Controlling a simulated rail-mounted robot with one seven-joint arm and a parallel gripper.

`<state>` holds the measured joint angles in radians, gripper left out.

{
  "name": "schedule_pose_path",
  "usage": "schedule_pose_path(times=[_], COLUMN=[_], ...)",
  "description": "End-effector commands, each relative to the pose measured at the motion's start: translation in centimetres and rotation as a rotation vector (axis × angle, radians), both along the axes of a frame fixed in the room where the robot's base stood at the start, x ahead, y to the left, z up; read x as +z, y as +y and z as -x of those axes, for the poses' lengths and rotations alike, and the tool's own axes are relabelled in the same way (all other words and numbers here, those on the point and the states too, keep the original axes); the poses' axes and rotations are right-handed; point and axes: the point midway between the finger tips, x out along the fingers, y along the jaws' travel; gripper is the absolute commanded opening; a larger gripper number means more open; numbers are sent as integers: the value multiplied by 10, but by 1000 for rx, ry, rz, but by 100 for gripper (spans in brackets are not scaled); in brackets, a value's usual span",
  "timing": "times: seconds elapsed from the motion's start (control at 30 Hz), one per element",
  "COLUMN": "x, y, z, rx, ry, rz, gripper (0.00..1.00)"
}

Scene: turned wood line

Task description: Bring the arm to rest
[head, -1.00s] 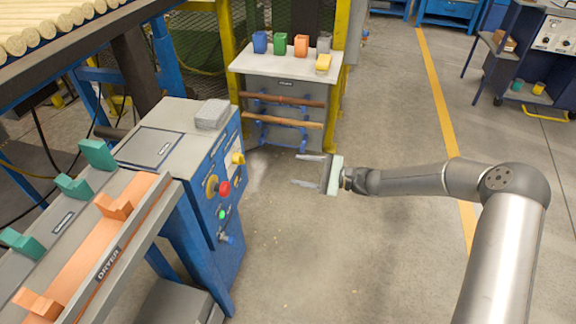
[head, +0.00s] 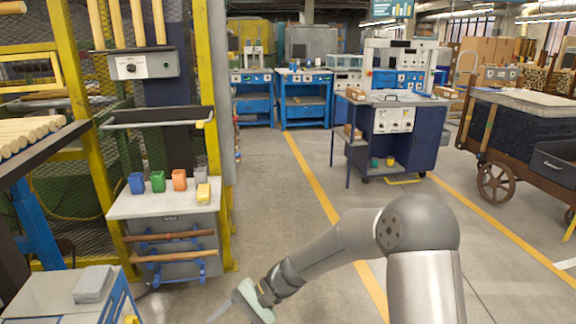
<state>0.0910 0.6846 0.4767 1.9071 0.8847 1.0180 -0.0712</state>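My arm reaches in from the lower right, bent down at the elbow. My gripper (head: 231,305) is low at the bottom edge of the head view, over the floor, right of the blue machine. One finger shows, pointing down and left; the rest is cut off by the frame edge, so its opening cannot be judged. No object shows in the visible part of it.
A small bench (head: 125,212) with blue, green, orange, grey and yellow blocks and two wooden rods stands left. A blue machine (head: 40,296) with a grey block (head: 93,284) is lower left. A wheeled cart (head: 520,110) stands right. The floor (head: 270,190) between is clear.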

Motion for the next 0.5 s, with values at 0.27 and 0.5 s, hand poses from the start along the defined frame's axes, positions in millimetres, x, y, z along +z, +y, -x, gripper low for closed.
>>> schedule_pose_path(times=[0.27,0.5], x=[122,206], y=[-132,-233], z=[70,134], rx=[168,226], ry=[-312,-509], rz=[434,712], gripper=[54,54])
